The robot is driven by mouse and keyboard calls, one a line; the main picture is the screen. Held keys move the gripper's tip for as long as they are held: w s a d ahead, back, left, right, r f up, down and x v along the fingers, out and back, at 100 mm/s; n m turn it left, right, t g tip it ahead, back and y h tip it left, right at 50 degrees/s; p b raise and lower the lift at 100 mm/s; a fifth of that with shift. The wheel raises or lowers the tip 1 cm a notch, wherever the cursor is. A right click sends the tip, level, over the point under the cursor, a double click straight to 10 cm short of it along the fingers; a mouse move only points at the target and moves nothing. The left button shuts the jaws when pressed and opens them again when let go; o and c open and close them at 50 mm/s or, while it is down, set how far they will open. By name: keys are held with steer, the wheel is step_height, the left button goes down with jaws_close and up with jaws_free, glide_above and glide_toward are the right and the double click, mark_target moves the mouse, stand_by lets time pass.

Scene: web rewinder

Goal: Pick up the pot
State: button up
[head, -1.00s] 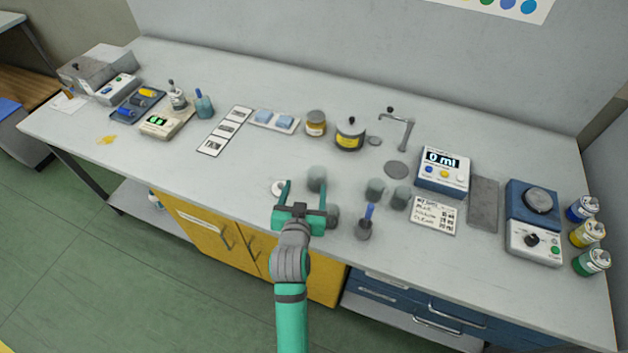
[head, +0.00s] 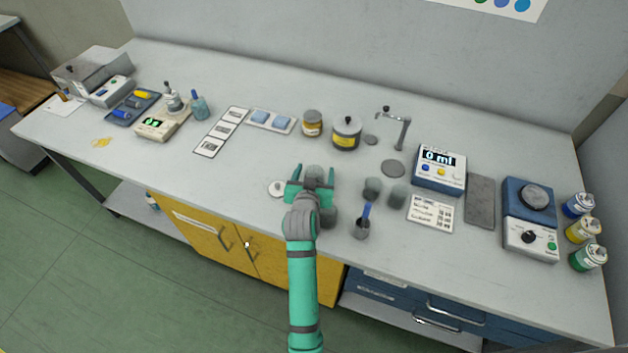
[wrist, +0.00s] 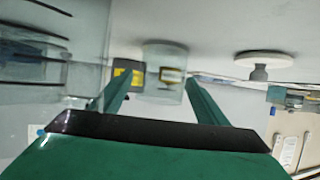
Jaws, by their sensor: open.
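A translucent grey cup-like pot (head: 313,171) stands on the bench near its front edge. My gripper (head: 311,177) is open, with one finger on each side of this pot. In the wrist view the pot (wrist: 164,62) shows between and beyond the tips of my gripper (wrist: 158,82); I cannot tell whether either finger touches it. Its lower part in the head view is hidden by my gripper.
Grey cups (head: 373,189) stand right of my gripper, near a holder with a blue-handled tool (head: 363,222). A dispenser display (head: 440,168) and a printed card (head: 430,213) are farther right. The bench left of the disc is clear.

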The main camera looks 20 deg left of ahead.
steer(key=shift+x, duration=1.05)
steer(key=c, duration=1.1)
